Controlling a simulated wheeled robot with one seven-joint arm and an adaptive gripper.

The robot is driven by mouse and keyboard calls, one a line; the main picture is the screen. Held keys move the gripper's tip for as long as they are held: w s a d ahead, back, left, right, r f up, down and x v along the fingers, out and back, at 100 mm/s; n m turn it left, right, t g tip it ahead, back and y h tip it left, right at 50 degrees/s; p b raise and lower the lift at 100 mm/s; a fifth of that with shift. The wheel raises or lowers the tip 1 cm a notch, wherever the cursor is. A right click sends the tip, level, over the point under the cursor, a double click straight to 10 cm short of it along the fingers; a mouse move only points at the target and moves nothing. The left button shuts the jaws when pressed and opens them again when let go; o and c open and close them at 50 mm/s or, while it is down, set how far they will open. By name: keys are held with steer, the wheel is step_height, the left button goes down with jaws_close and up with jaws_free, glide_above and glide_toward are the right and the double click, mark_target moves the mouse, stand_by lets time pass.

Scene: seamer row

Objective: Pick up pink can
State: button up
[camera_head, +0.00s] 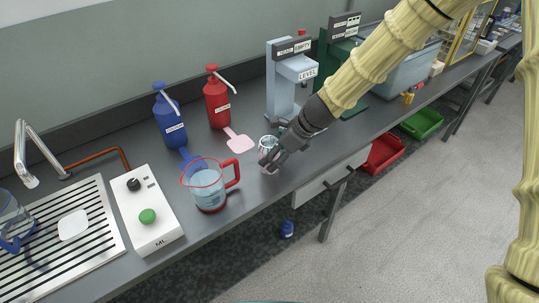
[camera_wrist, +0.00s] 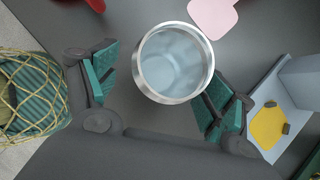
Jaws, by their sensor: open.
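An open-topped metal can (camera_head: 268,143) stands on the grey bench, partly hidden by my gripper in the head view. A little pink shows low beside the fingers there. In the wrist view the can (camera_wrist: 172,62) shows from above, with a silvery rim and pale inside; its side colour is hardly visible. My gripper (camera_head: 276,150) is low over the bench at the can. In the wrist view my gripper (camera_wrist: 162,88) is open, with green-padded fingers on the left and right of the can. A gap shows on the left; right contact is unclear.
A red-handled measuring jug (camera_head: 209,185) stands left of the can. Red (camera_head: 217,97) and blue (camera_head: 170,117) pump bottles and a pink pad (camera_head: 239,141) are nearby. A seamer machine (camera_head: 288,85) stands behind. The bench's front edge is close.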

steer(key=shift+x, duration=1.75)
steer(key=shift+w+d+f, duration=0.1)
steer(key=shift+d, duration=0.05)
steer(key=c, duration=1.3)
